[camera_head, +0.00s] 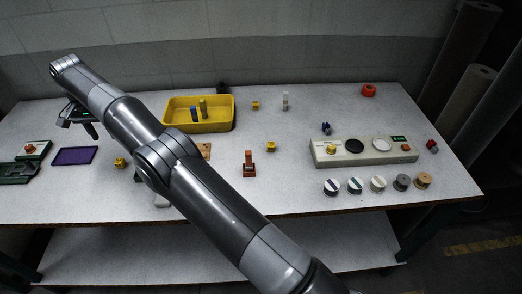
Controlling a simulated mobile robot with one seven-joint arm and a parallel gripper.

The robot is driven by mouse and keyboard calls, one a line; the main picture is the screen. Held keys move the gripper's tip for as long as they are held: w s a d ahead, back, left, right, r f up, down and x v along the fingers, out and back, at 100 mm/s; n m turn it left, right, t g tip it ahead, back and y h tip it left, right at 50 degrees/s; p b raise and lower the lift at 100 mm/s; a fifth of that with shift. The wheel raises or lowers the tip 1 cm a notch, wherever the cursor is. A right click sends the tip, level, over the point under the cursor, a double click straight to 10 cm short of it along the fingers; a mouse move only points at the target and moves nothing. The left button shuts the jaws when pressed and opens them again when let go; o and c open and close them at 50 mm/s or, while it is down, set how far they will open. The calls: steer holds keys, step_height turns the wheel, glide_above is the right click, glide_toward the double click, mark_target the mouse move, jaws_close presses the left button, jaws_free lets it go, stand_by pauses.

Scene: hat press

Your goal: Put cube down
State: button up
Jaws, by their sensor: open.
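My gripper (79,125) is open at the left of the table, near the back of a flat purple tray (75,157). I see nothing between its fingers. Small yellow cube-like pieces sit on the table: one (120,162) right of the purple tray and beside my arm, one (271,146) near the middle, and one (255,105) right of the yellow bin. I cannot tell which of them is the task's cube. My arm crosses the picture and hides part of the table's middle.
A yellow bin (228,126) holds upright blue and olive pieces. A pale device (320,156) with round pads stands at the right, with several round knobs (355,186) before it. A red-buttoned box and green part (18,173) are far left. An orange-brown piece (249,168) stands centrally.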

steer(key=w+d+r+t, duration=0.1)
steer(key=w+d+r, duration=0.3)
steer(key=d+r, duration=1)
steer(key=s+d+r+t+y, duration=0.1)
steer(key=s+d+r, duration=0.25)
steer(key=d, duration=0.65)
steer(key=s+d+r+t, duration=0.15)
steer(key=d+r, duration=0.25)
steer(key=d, duration=0.7)
steer(key=s+d, duration=1.4)
steer(key=d, duration=0.1)
steer(key=s+d+f+t, duration=0.1)
steer(key=s+d+f, duration=0.3)
steer(key=s, duration=0.3)
steer(key=s+d+f+t+h, duration=0.1)
steer(key=s+d+f, duration=0.3)
steer(key=s, duration=0.3)
steer(key=shift+s+d+f, duration=0.2)
steer(key=shift+s+f, duration=0.1)
steer(key=shift+f, duration=0.45)
steer(key=shift+o, duration=0.5)
